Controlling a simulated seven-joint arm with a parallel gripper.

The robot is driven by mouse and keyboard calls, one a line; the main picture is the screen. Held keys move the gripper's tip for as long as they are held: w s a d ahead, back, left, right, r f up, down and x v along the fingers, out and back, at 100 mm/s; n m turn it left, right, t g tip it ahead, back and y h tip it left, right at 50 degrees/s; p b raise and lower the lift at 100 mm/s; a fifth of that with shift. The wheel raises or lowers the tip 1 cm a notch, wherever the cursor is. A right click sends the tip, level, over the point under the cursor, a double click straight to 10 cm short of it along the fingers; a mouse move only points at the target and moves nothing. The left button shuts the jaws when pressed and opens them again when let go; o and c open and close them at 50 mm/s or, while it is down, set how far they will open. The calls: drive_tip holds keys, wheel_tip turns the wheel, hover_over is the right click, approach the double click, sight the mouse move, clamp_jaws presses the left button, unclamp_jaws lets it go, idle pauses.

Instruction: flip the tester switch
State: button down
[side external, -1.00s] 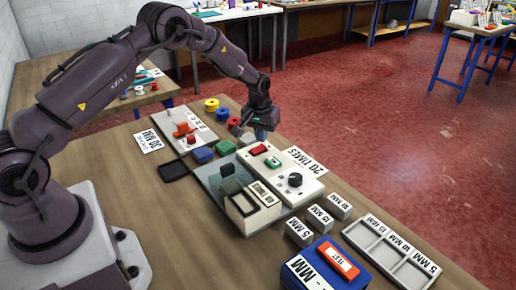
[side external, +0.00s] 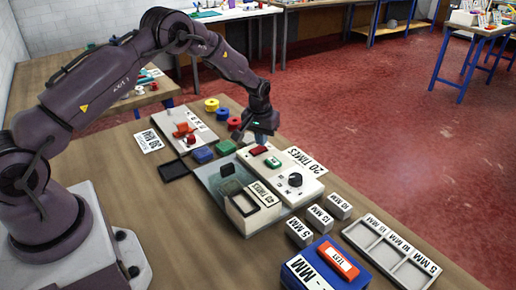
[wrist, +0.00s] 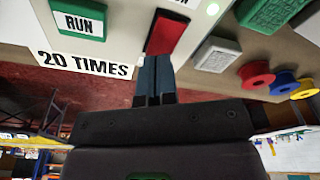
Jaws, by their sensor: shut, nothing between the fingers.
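The tester is a pale box (side external: 312,187) on the bench, with a red switch (side external: 259,150), a green RUN button (side external: 273,162) and a black knob (side external: 295,180). In the wrist view the red switch (wrist: 168,33) stands at top centre, with the RUN button (wrist: 78,22) to its left. My gripper (side external: 263,139) is low at the switch end of the tester. Its fingers are together and empty. In the wrist view the fingertips (wrist: 156,60) are at the lower end of the red switch; I cannot tell whether they touch it.
Green and blue blocks and coloured spools (side external: 211,104) sit close to the gripper. A "20 TIMES" card (side external: 306,160) lies along the tester. Grey blocks and a compartment tray (side external: 420,270) are toward the front right.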

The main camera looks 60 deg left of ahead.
drive_tip(key=shift+f, duration=0.55)
drive_tip(key=shift+r, duration=3.55)
